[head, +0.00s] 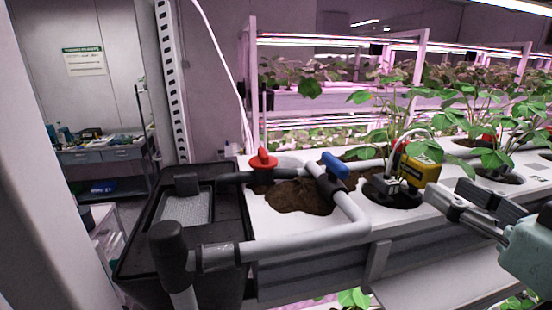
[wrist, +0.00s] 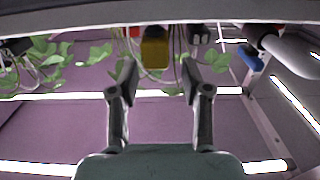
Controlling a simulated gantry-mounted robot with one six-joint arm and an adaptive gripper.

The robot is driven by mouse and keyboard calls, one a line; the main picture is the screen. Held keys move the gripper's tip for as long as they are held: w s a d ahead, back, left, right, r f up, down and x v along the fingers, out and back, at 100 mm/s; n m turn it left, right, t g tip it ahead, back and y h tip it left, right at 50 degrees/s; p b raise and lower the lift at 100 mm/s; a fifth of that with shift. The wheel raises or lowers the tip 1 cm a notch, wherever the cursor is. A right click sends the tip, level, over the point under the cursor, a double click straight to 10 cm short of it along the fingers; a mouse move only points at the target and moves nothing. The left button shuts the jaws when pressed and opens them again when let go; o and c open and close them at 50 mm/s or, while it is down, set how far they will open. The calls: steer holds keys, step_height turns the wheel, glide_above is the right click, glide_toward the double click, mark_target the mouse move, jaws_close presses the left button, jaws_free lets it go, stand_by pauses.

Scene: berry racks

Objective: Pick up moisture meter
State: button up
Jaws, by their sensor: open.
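The moisture meter looks to be the yellow device (head: 421,171) with a grey front, standing by a plant in a dark round planting hole of the white rack, in the head view. In the wrist view, a yellow block (wrist: 155,52) shows near the upper middle, in line with the gap between my fingers. My gripper (head: 448,190) comes in from the right in the head view, its fingers just right of the meter. In the wrist view my gripper (wrist: 159,77) is open, with nothing between its fingers. The meter's lower part is hidden.
Leafy plants (head: 487,110) rise around and behind the meter. A grey pipe (head: 345,215) with a blue valve handle (head: 335,165) and a red valve handle (head: 262,158) lies to the left. A black tank (head: 135,262) stands at the rack's left end.

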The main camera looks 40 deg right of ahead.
mark_target(433, 175)
steer(key=shift+w+r, duration=0.15)
steer(key=x, duration=0.2)
steer(key=p+x, duration=0.1)
steer(key=x, duration=0.1)
steer(key=p+x, duration=0.1)
steer(key=x, duration=0.1)
steer(key=shift+d+r, duration=0.25)
steer(key=shift+d, duration=0.15)
steer(key=shift+w+d+f, duration=0.1)
steer(key=shift+w+d, duration=0.1)
steer(key=shift+w, duration=0.2)
jaws_close()
